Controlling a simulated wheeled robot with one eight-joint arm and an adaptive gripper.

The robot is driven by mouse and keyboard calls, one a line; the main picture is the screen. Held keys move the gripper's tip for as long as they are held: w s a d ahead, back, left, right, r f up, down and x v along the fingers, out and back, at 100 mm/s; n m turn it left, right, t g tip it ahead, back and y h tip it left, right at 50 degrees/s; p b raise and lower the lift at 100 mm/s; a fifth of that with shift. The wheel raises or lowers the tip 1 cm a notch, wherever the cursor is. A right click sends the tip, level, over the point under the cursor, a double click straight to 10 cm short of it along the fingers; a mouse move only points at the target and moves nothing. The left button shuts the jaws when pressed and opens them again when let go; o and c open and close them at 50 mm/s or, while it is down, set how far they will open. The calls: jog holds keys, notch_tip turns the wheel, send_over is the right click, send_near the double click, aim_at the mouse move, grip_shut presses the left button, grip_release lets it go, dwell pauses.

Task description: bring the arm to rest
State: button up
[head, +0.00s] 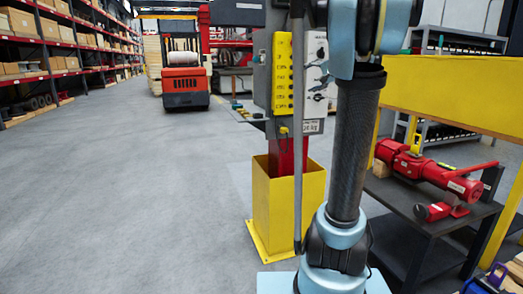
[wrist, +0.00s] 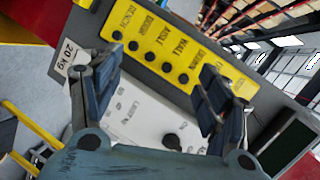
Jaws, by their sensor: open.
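My gripper (wrist: 158,88) shows in the wrist view with its two dark fingers spread apart and nothing between them. Beyond the fingers is a grey control panel with a yellow strip (wrist: 165,58) of black knobs and labels, and a white plate (wrist: 150,115) with a black knob. I cannot tell how far the fingers are from the panel. The yellow strip (head: 282,80) stands just left of my arm.
A yellow post guard (head: 275,210) stands close to the left of my arm. A dark table (head: 405,205) with a red valve actuator (head: 430,172) is at right, under a yellow beam (head: 450,95). An orange forklift (head: 185,85) stands far back. The floor at left is clear.

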jog(key=s+a+f+n+g+h, duration=0.1)
jog(key=s+a+f+n+g, duration=0.3)
jog(key=s+f, duration=0.65)
jog(key=s+a+f+n+g+h, duration=0.15)
jog(key=s+a+f, duration=0.35)
jog(key=s+f, duration=0.5)
jog(key=s+d+f+n+g+h, duration=0.1)
jog(key=s+d+f+g+h, duration=0.1)
jog(key=s+f, duration=0.7)
jog(key=s+d+f+n+g+h, duration=0.2)
jog(key=s+d+f+h, duration=0.1)
jog(key=s+f, duration=0.7)
jog(key=s, duration=0.3)
jog(key=shift+d+f+g, duration=0.3)
jog(key=shift+g, duration=0.05)
jog(key=shift+n, duration=0.25)
